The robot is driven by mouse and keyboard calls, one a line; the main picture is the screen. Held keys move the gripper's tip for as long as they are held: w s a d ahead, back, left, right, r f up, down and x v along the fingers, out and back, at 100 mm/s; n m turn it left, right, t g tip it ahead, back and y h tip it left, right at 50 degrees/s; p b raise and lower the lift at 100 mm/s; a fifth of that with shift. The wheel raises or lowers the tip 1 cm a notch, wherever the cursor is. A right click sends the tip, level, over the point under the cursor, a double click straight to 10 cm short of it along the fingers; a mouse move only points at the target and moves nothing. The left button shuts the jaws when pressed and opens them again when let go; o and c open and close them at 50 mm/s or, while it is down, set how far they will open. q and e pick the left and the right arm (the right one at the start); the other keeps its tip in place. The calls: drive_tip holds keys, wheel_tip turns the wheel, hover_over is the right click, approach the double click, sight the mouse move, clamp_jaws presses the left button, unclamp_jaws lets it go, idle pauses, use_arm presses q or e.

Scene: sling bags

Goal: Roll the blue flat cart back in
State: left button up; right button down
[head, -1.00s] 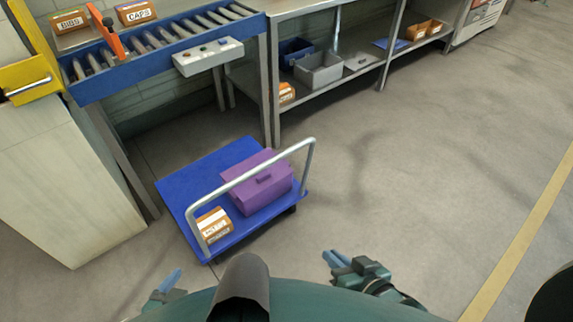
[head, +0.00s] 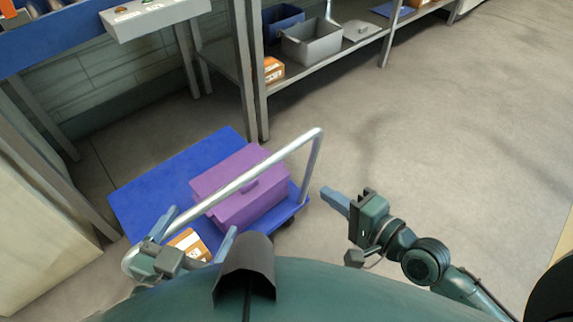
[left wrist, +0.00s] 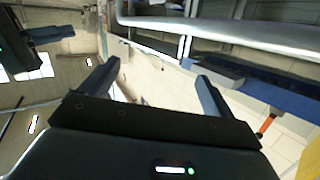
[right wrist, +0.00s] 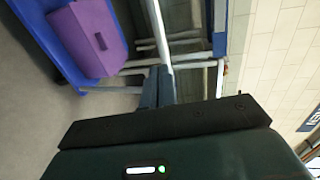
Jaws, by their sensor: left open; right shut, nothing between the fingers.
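The blue flat cart (head: 150,190) stands on the floor at left in the head view, in front of the conveyor. Its silver push handle (head: 262,167) rises on the near side. A purple box (head: 240,200) and an orange box (head: 188,240) ride on the deck. My left gripper (head: 194,231) is open at the handle's left end and partly hides the orange box. In the left wrist view the bar (left wrist: 230,33) lies beyond the fingers, not between them. My right gripper (head: 330,196) is shut and empty, just right of the handle's right upright; the upright (right wrist: 158,30) shows near its fingertips.
A blue-framed conveyor with a control box (head: 155,15) stands behind the cart. A pale cabinet (head: 40,230) is at left. A metal bench (head: 250,80) with grey and blue bins on its shelf (head: 310,72) stands behind. The floor (head: 450,140) at right is clear.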

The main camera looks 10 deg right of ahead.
sight(278, 161)
drive_tip(key=b+x, duration=0.2)
drive_tip(key=x, duration=1)
drive_tip(key=shift+b, duration=0.4)
use_arm(q)
drive_tip(key=shift+d+r+m+t+h, duration=0.15)
drive_tip(key=shift+d+m+t+h, duration=0.4)
drive_tip(key=shift+m+t+h, duration=0.25)
use_arm(e)
drive_tip(key=shift+w+a+f, duration=0.1)
drive_tip(key=shift+w+a, duration=0.2)
drive_tip(key=shift+w, duration=0.05)
